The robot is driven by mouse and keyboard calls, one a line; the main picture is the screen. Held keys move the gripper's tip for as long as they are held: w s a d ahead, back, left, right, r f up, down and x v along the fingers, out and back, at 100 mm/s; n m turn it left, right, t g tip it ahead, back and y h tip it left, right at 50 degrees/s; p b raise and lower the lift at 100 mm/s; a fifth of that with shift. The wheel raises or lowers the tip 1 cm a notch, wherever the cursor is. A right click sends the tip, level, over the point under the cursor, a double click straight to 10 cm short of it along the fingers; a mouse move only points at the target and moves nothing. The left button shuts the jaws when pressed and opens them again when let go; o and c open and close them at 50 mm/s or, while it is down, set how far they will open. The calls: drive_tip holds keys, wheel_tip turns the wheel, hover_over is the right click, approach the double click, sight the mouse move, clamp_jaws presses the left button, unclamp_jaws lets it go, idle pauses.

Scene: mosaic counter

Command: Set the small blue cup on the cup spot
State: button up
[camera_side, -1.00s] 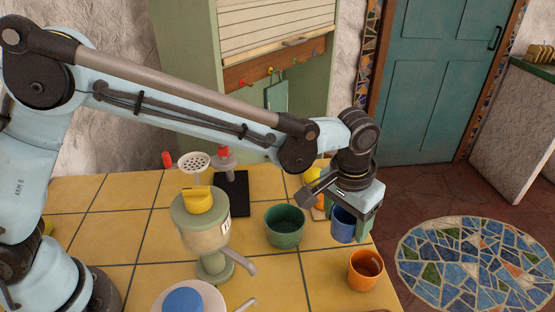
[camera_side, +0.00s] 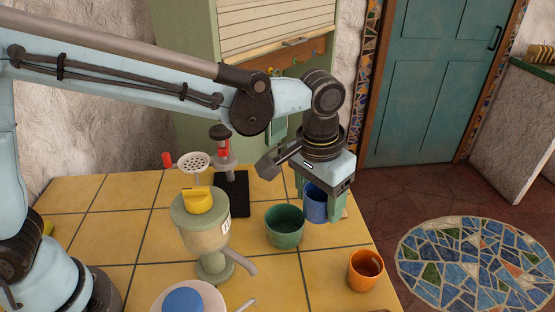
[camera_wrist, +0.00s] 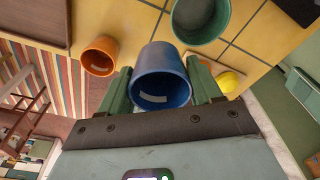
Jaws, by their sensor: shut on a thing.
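The small blue cup (camera_side: 315,204) is held between the two green fingers of my gripper (camera_side: 317,208), to the right of the green bowl-like cup. It appears upright. In the wrist view the blue cup (camera_wrist: 160,82) fills the space between the fingers of my gripper (camera_wrist: 161,90). I cannot tell from the side view whether its base touches the counter. I cannot make out a marked cup spot with certainty; a black stand base (camera_side: 234,196) lies to the left, behind the grinder.
A green cup (camera_side: 285,228) stands close left of the blue cup, an orange cup (camera_side: 365,270) at front right. A grinder with a yellow top (camera_side: 202,225) stands left. The wrist view shows a yellow round thing (camera_wrist: 230,81). Tiled counter (camera_side: 325,265) is bare between the cups.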

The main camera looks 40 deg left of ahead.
drive_tip(key=w+a+f, duration=0.1)
drive_tip(key=w+a, duration=0.3)
drive_tip(key=a, duration=1.2)
drive_tip(key=shift+w+f, duration=0.1)
drive_tip(key=shift+f, duration=3.5)
drive_tip(key=shift+f, duration=1)
drive_tip(key=o, duration=1.2)
drive_tip(key=shift+c, duration=0.2)
wheel_tip(320, 180, up, 7)
